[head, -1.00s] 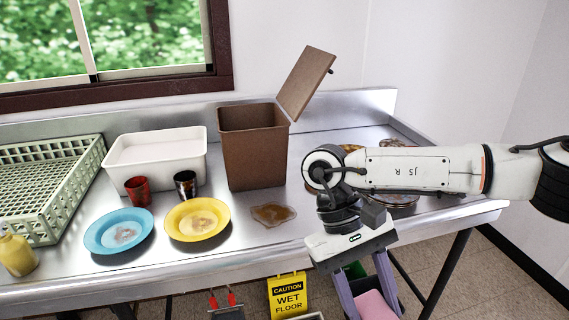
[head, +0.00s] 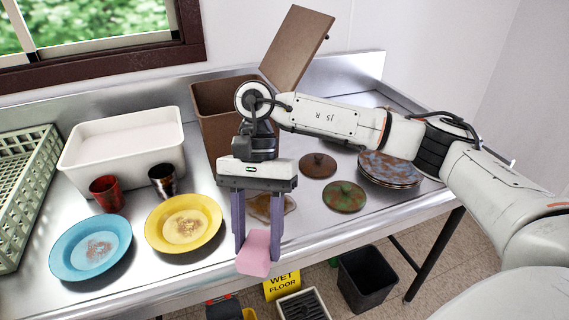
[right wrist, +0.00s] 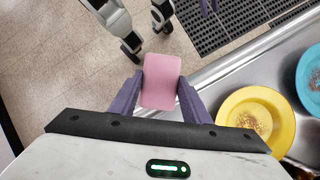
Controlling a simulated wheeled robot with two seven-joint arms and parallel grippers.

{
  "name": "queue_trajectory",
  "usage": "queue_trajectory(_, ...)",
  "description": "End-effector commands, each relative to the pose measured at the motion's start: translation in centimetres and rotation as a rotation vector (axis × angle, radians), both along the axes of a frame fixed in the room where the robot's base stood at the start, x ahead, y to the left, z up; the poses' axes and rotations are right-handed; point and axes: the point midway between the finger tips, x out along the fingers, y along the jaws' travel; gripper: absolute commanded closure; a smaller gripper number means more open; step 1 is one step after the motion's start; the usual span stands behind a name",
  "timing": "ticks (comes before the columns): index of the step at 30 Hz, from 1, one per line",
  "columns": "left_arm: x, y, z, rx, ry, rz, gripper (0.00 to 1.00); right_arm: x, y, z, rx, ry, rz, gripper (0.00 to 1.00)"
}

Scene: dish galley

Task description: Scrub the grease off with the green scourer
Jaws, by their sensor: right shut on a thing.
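My right gripper (head: 258,255) is shut on a pink block (head: 256,250), which looks like a sponge. It holds the block above the counter's front edge; the block also shows between the fingers in the right wrist view (right wrist: 162,80). The block is apart from the patch. I see no green scourer in either view now. Small purple tips at the top edge of the right wrist view may be my left gripper, too little to tell its state.
A blue plate (head: 70,262) and a yellow plate (head: 205,239), both stained, lie left. A red cup (head: 106,194), a dark cup (head: 162,181), white tub (head: 120,158) and brown bin (head: 212,138) stand behind. Round lids (head: 344,205) and stacked plates (head: 390,181) are right.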

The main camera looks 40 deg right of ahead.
Motion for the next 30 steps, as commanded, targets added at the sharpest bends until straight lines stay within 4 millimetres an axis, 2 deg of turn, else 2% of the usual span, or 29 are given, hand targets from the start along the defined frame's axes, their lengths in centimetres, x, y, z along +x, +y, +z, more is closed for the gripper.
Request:
queue_trajectory(3, -0.2, 0.0, 0.1, 0.000, 0.003, -0.001, 0.69, 1.8, -1.4, 0.7, 0.002, -0.033, -0.392, 0.75)
queue_trajectory(9, -0.2, -0.1, 0.2, 0.000, 0.004, -0.001, 0.69, 4.8, -5.4, 2.6, -0.029, -0.090, -1.013, 0.75)
queue_trajectory(15, -0.2, -0.1, 0.3, -0.001, 0.004, -0.001, 0.69, 6.8, -9.6, 4.6, -0.068, -0.122, -1.467, 0.75)
queue_trajectory(18, -0.2, -0.1, 0.3, -0.001, 0.004, -0.001, 0.69, 7.3, -11.2, 5.3, -0.085, -0.129, -1.606, 0.75)
queue_trajectory(23, -0.2, -0.1, 0.2, -0.001, 0.004, -0.002, 0.69, 7.5, -12.2, 5.6, -0.099, -0.129, -1.701, 0.75)
queue_trajectory(30, -0.2, -0.1, -1.2, -0.001, 0.004, -0.001, 0.69, 7.5, -12.3, 3.7, -0.100, -0.128, -1.706, 0.75)
